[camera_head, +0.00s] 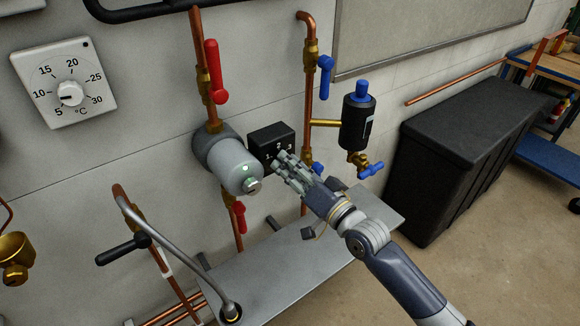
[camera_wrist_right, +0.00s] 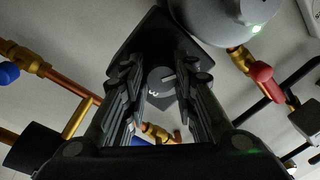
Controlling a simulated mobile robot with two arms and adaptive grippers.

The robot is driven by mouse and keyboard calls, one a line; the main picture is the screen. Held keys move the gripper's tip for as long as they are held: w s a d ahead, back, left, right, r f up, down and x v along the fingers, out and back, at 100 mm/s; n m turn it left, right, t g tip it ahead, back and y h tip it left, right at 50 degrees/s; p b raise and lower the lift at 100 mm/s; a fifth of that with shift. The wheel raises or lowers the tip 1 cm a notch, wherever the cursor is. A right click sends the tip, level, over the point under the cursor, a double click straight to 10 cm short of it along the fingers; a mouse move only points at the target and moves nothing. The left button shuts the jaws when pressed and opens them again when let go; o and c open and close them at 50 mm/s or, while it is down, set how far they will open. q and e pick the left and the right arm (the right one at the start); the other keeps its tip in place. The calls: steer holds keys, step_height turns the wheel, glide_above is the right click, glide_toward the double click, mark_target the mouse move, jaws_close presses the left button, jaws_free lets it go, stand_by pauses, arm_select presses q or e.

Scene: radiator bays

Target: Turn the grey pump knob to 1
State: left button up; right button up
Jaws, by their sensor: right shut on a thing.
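The black control box (camera_head: 265,139) of the pump sits right of the grey round pump body (camera_head: 236,168), with light digits on its face; a "2" shows at its top. My right gripper (camera_head: 283,161) is at the front of this box, its fingers hiding the knob in the head view. In the right wrist view the grey pump knob (camera_wrist_right: 159,76) lies between the fingertips of my right gripper (camera_wrist_right: 160,82), which is shut on it. A light pointer line shows on the knob. A digit on the box shows beside it, partly hidden. My left gripper is not in view.
A red lever (camera_head: 216,72) and a blue lever (camera_head: 325,76) stand on copper pipes above. A black cylinder with a blue cap (camera_head: 357,120) is close right of the box. A grey shelf (camera_head: 300,268) lies below; a black chest (camera_head: 480,150) stands right.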

steer(key=o, duration=1)
steer(key=shift+o, duration=0.2)
steer(key=v, duration=1.2)
